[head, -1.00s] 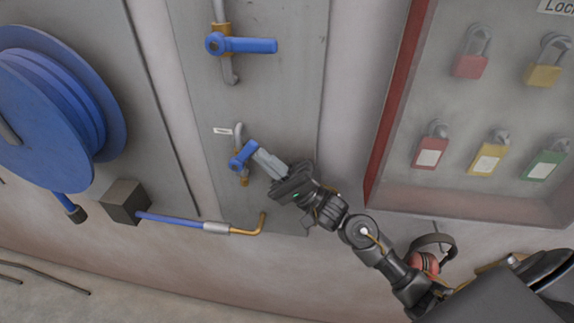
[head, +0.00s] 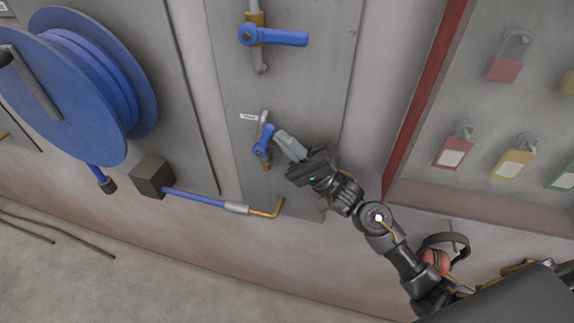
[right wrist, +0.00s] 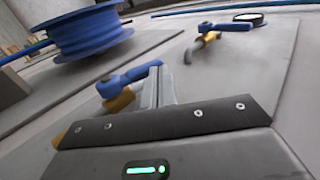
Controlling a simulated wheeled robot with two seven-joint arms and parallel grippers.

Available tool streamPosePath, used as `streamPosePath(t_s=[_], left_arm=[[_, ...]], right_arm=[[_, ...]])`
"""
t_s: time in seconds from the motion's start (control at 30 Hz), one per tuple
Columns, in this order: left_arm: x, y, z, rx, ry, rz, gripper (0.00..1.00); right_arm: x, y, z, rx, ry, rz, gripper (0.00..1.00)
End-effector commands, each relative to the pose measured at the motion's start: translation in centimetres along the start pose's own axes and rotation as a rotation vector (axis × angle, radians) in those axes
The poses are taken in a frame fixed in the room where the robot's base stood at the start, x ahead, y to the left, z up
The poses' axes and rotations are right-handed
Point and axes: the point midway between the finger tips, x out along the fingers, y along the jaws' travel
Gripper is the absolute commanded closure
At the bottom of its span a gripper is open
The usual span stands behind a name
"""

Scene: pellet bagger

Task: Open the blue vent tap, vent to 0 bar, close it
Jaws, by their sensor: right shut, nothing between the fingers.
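The lower blue tap (head: 265,139) sits on a thin pipe on the grey wall panel, with a small white tag beside it that is too small to read. Its handle points steeply up, nearly along the pipe. My right gripper (head: 283,138) is shut and empty, its fingertips just right of the handle; I cannot tell whether they touch it. In the right wrist view the shut fingers (right wrist: 157,82) partly cover the end of this tap's blue handle (right wrist: 130,75). My left gripper is not in view.
Another blue tap (head: 280,38) is above, its handle pointing right; a round gauge (right wrist: 250,18) shows beyond it in the right wrist view. A blue hose reel (head: 85,85) is at left, a hose with a brass end (head: 265,210) below, and a red-edged padlock board (head: 425,90) at right.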

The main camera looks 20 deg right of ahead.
Motion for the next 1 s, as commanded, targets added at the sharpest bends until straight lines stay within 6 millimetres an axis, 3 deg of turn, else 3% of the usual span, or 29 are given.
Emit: streamPosePath(t_s=[0.23, 0.5, 0.7, 1.0], left_arm=[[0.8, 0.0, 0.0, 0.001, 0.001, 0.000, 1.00], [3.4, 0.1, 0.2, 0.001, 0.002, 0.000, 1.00], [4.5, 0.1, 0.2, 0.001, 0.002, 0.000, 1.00], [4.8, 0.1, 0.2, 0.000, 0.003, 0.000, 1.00]], right_arm=[[-1.5, 0.3, 0.0, 0.000, 0.002, 0.002, 1.00], [-6.9, 0.4, 0.0, 0.000, 0.002, 0.004, 1.00], [-9.8, 0.2, 0.0, 0.000, 0.001, 0.001, 1.00], [-10.9, 0.1, 0.0, -0.001, 0.001, 0.001, 1.00]])
